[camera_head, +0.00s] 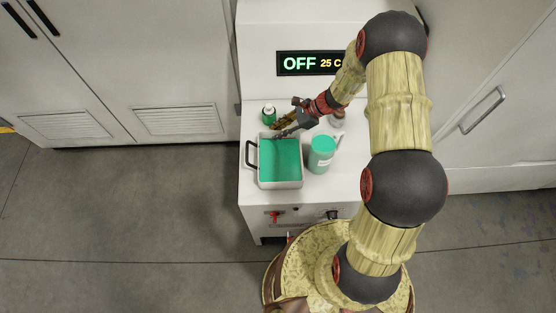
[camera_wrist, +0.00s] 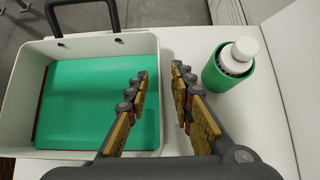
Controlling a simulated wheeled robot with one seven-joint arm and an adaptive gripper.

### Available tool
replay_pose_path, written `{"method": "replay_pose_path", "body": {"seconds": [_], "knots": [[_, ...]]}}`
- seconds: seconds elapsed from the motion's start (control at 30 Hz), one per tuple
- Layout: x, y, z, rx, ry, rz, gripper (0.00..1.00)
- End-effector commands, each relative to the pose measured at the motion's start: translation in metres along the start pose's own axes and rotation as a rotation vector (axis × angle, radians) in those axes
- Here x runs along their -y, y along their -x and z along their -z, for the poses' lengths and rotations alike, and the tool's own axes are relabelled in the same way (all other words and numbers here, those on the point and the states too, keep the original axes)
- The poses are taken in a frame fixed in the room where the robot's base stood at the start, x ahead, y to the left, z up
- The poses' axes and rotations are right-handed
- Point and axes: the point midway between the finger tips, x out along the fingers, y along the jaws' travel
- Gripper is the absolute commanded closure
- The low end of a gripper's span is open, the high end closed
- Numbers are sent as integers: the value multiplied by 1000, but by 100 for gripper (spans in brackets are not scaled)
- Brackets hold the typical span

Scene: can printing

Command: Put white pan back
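The white pan (camera_head: 297,184) stands on the white machine's top, filled with a flat green surface. Its black handle (camera_head: 250,155) points left; in the wrist view the pan rim (camera_wrist: 100,44) fills the left side, with the handle at the top. My gripper (camera_head: 274,131) is over the pan's far edge. In the wrist view the gripper (camera_wrist: 160,72) has its fingers apart, with the pan's far wall showing between them. I cannot tell how far down they reach around it. Nothing is held.
A green jug (camera_head: 321,154) stands right of the pan. A small grey item (camera_head: 337,119) is behind it. The display (camera_head: 308,63) reads OFF, 25 C.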

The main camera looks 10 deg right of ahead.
Motion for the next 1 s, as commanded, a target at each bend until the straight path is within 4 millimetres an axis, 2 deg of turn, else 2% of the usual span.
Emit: {"method": "replay_pose_path", "body": {"seconds": [0.1,0.3,0.7,1.0], "knots": [[0,-9,0,0,1,1,76],[0,-10,0,-1,1,1,77],[0,-9,0,0,1,1,100],[0,-9,0,-1,1,1,100]]}}
